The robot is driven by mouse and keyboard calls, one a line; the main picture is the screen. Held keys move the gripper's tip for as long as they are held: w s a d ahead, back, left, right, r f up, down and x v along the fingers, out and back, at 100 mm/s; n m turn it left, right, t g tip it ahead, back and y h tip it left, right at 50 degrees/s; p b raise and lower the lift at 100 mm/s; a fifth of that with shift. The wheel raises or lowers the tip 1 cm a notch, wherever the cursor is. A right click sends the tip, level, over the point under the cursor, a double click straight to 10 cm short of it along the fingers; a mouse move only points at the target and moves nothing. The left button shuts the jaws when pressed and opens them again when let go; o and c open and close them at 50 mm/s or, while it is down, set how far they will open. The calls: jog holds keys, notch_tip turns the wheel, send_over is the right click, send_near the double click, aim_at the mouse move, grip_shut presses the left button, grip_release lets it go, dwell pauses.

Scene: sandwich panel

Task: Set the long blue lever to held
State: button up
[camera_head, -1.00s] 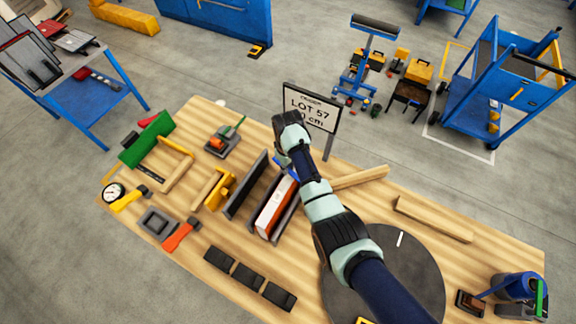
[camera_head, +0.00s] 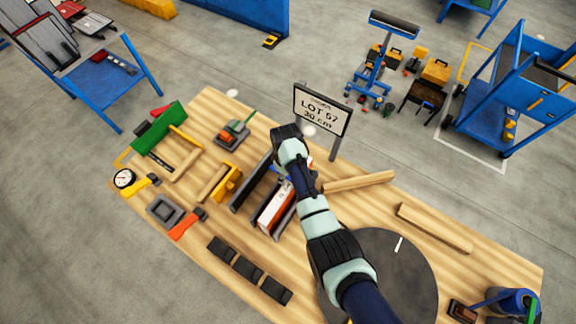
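My gripper (camera_head: 288,140) is above the back middle of the wooden table, at the end of my arm. Its fingers are hidden by my own wrist, so I cannot tell whether it is open or shut. A small blue part (camera_head: 281,171) shows just below my wrist, beside the upright dark holder; most of it is covered. A thin blue bar (camera_head: 487,295) shows at the table's right end, beside a blue cylinder. I cannot tell which of these is the long blue lever, nor its setting.
An orange-and-white panel (camera_head: 275,207) stands in the dark holder (camera_head: 250,183). The LOT 57 sign (camera_head: 322,109) stands behind my wrist. A dark round plate (camera_head: 395,275) lies under my arm. Wooden bars (camera_head: 435,227) lie to the right. Blocks and tools crowd the left.

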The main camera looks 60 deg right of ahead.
notch_tip(320, 180, up, 12)
dwell(0.6)
dwell(0.4)
jog(key=w+a+r+t+h+p, duration=0.1)
jog(key=w+a+r+t, duration=0.2)
jog(key=a, duration=0.5)
jog(key=w+a+r+t+h, duration=0.1)
jog(key=w+a+r+t, duration=0.25)
jog(key=a, duration=0.35)
jog(key=s+a+r+t+y, duration=0.1)
jog(key=s+a+r+t, duration=0.1)
jog(key=a+r, duration=0.5)
jog(key=s+a+r+t+y, duration=0.1)
jog(key=s+a+r+t, duration=0.2)
jog(key=a+r, duration=0.4)
jog(key=a+t+p, duration=0.1)
jog(key=a, duration=0.1)
jog(key=shift+a+r+m, duration=0.2)
jog(key=shift+a+m, duration=0.2)
jog(key=shift+s, duration=0.1)
